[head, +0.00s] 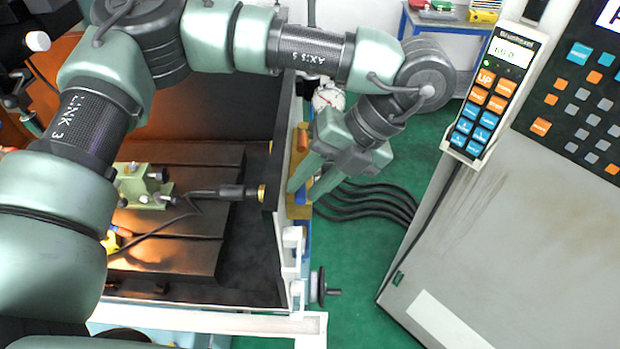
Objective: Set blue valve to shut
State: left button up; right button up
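The blue valve (301,197) shows as a small patch of blue handle at the right side wall of the machine, low on a brass-coloured strip. My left gripper (303,193) reaches down to it from the upper right. Its two green fingers stand apart, one on each side of the blue handle. I cannot tell whether they touch it. The fingers hide most of the handle, so its angle is unclear. My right gripper is not in view.
Black hoses (372,200) run to the right. A control cabinet (520,230) with a pendant (490,90) stands at right. A black handwheel (321,287) is below.

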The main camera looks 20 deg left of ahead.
pick_arm(q)
grip_shut()
jog(key=shift+s+a+f+m+t+b, duration=0.15)
jog(key=shift+m+t+b, duration=0.2)
jog(key=shift+b, duration=0.45)
jog(key=shift+r, duration=0.2)
grip_release()
jog(key=b+v, duration=0.1)
jog(key=v, duration=0.6)
jog(key=shift+w+d+r, duration=0.2)
jog(key=shift+r, duration=0.05)
